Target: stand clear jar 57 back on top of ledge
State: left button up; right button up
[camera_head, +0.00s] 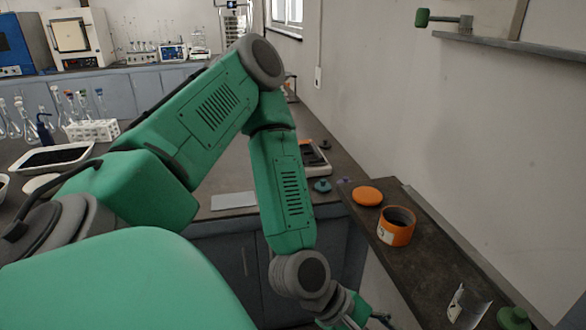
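A see-through object with a pale label, likely the clear jar (466,306), is at the bottom right on the dark ledge (408,268). Its outline is faint, its number is not readable, and I cannot tell whether it stands or lies. A green lid-like piece (513,319) is just right of it, cut by the bottom edge. My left gripper (372,321) is at the bottom edge, left of the ledge and apart from the jar. Its fingers are mostly cut off, so its opening is unclear. My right gripper is not in view.
An orange jar (396,228) stands open on the ledge beside a flat orange lid (367,196). A wall shelf (520,45) with a green-headed item (440,20) is above right. A bench (215,165) holds a tray (50,158) and glassware at left.

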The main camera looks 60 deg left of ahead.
pick_arm(q)
jog(key=s+a+f+m+g+y, duration=0.5)
jog(key=s+a+f+m, duration=0.3)
jog(key=s+f+m, duration=0.5)
jog(key=m+y, duration=0.1)
jog(key=m, duration=0.6)
jog(key=shift+a+y, duration=0.2)
jog(key=shift+y, duration=0.2)
jog(key=shift+s, duration=0.1)
notch_tip(320, 180, down, 4)
jog(key=b, duration=0.4)
jog(key=shift+f, duration=0.15)
